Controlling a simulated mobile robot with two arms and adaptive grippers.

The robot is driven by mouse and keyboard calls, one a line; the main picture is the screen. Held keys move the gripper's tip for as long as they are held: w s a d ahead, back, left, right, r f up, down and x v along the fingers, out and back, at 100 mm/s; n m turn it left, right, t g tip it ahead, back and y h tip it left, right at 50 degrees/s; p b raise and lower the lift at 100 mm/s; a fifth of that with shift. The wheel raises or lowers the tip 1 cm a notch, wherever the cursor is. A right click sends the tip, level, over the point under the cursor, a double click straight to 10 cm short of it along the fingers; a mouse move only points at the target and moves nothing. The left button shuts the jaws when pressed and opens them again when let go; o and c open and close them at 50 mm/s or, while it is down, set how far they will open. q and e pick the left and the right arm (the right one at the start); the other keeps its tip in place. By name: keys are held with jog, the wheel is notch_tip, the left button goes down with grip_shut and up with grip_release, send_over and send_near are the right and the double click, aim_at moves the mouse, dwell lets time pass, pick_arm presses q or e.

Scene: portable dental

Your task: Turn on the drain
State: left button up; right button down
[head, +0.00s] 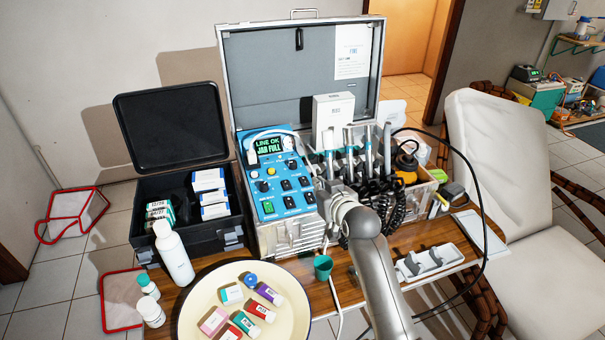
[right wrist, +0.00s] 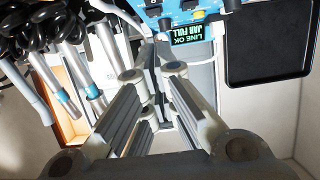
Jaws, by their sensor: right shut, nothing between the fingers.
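The dental unit's blue control panel (head: 278,182) stands in the open silver case. Its screen (head: 269,145) reads "LINE OK" and "JAR FULL" in green. The panel carries knobs, several dark rocker switches (head: 290,202) and a green one (head: 268,207) at lower left. The switch labels are too small to read, so I cannot tell which is the drain. My right gripper (head: 325,190) is at the panel's lower right edge, shut and empty; contact is unclear. In the right wrist view, its fingers (right wrist: 152,73) point toward the panel (right wrist: 176,8), shown upside down. My left gripper is out of view.
Handpieces with coiled black hoses (head: 368,165) stand right of the panel, close to my right arm. A black case (head: 186,205) is at left. A cream tray (head: 190,322) with small boxes, a white bottle (head: 173,252) and a teal cup (head: 323,266) are in front.

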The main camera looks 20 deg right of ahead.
jog(key=r, duration=0.1)
jog(key=w+r, duration=0.1)
jog(key=r, duration=0.1)
jog(key=shift+w+d+t, duration=0.15)
jog(key=shift+t, duration=0.15)
jog(key=shift+w+f, duration=0.1)
jog(key=p, duration=0.1)
send_over(304, 180)
jog(key=s, duration=0.3)
notch_tip(304, 180, down, 3)
jog(key=shift+r, duration=0.1)
jog(key=shift+w+f, duration=0.25)
jog(key=shift+w, duration=0.05)
jog(key=shift+s+d+f+p, duration=0.1)
jog(key=shift+s+f+p, duration=0.1)
jog(key=shift+f, duration=0.75)
jog(key=shift+s+f+p, duration=0.1)
jog(key=shift+f+p, duration=0.1)
jog(key=shift+f, duration=0.7)
